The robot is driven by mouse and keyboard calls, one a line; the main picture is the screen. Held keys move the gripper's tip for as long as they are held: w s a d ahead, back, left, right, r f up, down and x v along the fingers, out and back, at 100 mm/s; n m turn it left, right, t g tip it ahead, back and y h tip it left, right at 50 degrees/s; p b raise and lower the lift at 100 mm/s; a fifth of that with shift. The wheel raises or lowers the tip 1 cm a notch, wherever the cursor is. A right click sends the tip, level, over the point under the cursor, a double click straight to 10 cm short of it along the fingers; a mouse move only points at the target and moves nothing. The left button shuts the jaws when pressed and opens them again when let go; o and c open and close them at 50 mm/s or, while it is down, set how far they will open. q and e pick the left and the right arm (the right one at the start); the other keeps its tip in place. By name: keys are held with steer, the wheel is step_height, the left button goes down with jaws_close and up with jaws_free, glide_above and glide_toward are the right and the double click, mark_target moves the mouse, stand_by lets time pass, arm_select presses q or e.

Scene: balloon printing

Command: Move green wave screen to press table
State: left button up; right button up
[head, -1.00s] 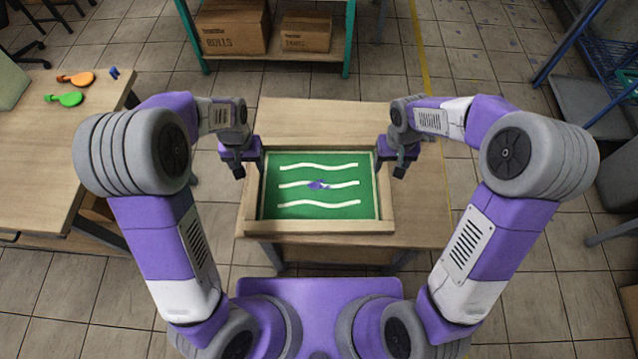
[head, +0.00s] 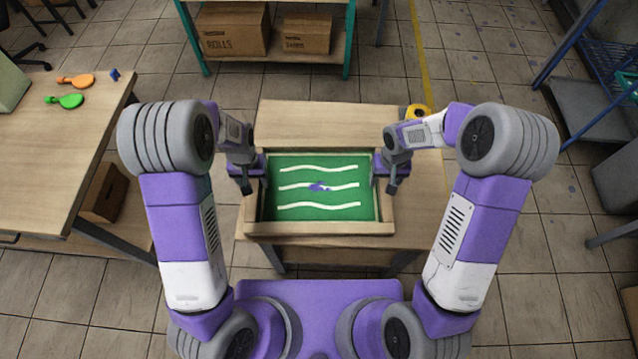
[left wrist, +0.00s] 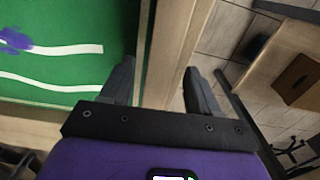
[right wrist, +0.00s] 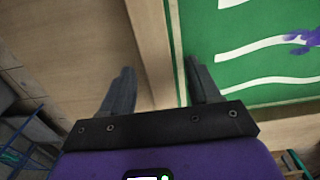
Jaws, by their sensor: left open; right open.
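The green wave screen (head: 318,206) lies flat on a wooden table in front of me, a green panel with white wavy lines and a purple blot inside a wooden frame (head: 320,229). My left gripper (head: 245,184) is open at the frame's left side; in the left wrist view its fingers (left wrist: 158,85) stand on either side of the frame's wooden edge (left wrist: 165,60). My right gripper (head: 391,182) is open at the right side; in the right wrist view its fingers (right wrist: 158,88) straddle the frame's edge (right wrist: 152,45). Whether the fingers touch the wood cannot be told.
The wooden table (head: 330,118) is bare behind the screen. A shelf with cardboard boxes (head: 232,32) stands behind. A yellow-black object (head: 418,111) shows behind my right arm.

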arm_select(q)
jaws_close()
arm_select(e)
jaws_close()
